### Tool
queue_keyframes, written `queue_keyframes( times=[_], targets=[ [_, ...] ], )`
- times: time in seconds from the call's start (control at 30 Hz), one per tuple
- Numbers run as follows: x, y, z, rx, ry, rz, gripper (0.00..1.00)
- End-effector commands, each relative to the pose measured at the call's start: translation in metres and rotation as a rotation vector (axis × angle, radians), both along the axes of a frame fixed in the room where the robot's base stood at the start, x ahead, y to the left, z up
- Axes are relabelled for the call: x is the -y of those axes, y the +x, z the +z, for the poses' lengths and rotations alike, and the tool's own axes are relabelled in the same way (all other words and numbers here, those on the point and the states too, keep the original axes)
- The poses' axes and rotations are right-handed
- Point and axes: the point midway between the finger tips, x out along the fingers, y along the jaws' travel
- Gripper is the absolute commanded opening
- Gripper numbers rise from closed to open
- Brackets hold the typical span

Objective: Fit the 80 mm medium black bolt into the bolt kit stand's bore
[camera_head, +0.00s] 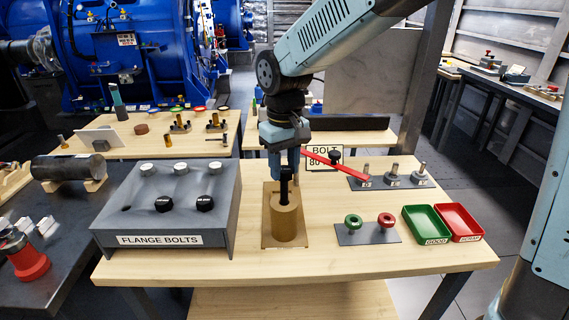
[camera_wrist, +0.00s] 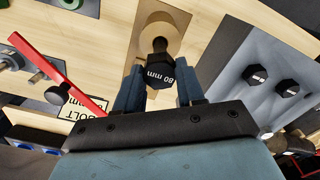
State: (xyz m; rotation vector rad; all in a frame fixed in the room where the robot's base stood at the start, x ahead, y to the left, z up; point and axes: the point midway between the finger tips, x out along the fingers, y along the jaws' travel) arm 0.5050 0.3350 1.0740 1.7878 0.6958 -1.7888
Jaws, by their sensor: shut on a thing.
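The black bolt (camera_wrist: 160,72), its hex head marked "80 mm", is between the fingers of my gripper (camera_wrist: 159,92) in the wrist view. My gripper (camera_head: 284,168) is shut on the bolt by its head, shank pointing down. In the head view the bolt (camera_head: 284,186) stands upright over the brass bolt kit stand (camera_head: 284,225), a cylinder on a flat base plate. The shank's lower end is at the cylinder's top. I cannot tell whether the tip is inside the bore, as the bolt covers the opening.
The grey flange bolts block (camera_head: 164,222), with black and light bolt heads, stands close left. A red bar (camera_head: 322,159) and a "BOLT 80" sign (camera_head: 325,150) are right behind the gripper. Green (camera_head: 427,225) and red (camera_head: 458,222) trays lie right. Knobs (camera_head: 386,220) sit on a plate.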

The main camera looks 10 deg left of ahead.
Motion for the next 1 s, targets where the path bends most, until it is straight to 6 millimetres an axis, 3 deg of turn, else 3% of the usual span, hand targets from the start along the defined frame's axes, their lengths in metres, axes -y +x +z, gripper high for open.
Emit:
queue_keyframes(
  times=[1.0],
  targets=[
    [0.000, 0.000, -0.016, 0.001, 0.001, 0.000, 0.00]
  ],
)
